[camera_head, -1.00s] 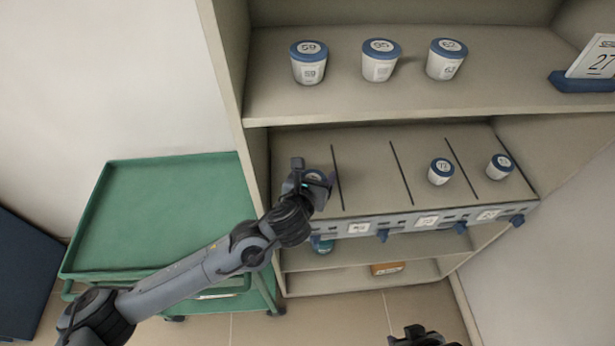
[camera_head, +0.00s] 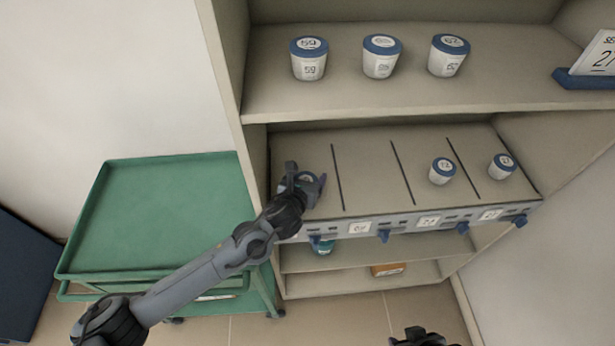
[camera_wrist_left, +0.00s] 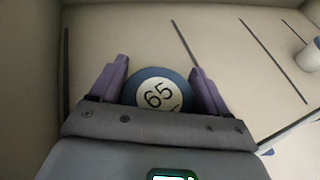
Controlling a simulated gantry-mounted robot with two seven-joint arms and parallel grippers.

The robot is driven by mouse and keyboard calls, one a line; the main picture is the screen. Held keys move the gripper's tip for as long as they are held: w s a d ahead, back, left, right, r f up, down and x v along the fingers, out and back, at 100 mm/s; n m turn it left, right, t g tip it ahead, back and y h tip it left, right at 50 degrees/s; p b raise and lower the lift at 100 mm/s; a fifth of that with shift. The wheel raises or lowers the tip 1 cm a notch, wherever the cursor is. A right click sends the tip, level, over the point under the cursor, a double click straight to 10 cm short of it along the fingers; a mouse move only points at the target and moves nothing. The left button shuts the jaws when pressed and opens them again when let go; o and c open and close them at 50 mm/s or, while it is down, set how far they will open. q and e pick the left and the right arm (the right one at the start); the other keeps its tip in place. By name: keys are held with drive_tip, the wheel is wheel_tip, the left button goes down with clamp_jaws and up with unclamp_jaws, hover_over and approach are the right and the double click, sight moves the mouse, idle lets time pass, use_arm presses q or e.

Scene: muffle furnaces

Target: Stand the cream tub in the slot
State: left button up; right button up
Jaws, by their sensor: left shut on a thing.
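In the head view the gripper is over the leftmost slot (camera_head: 318,160) of the middle shelf, left of the first dark divider line. The gripper mostly hides the tub there. I cannot tell whether its base touches the shelf. My right gripper (camera_head: 422,338) only just shows at the bottom edge; its jaws are unclear.
Two blue-lidded tubs (camera_head: 442,171) (camera_head: 501,167) stand in slots further right. Three more (camera_head: 309,59) (camera_head: 381,57) (camera_head: 447,56) stand on the upper shelf. A labelled rail (camera_head: 400,226) with blue clips runs along the front edge. A green cart (camera_head: 160,215) stands left.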

use_arm(q)
drive_tip(key=shift+f, duration=0.15)
drive_tip(key=o, duration=1.1)
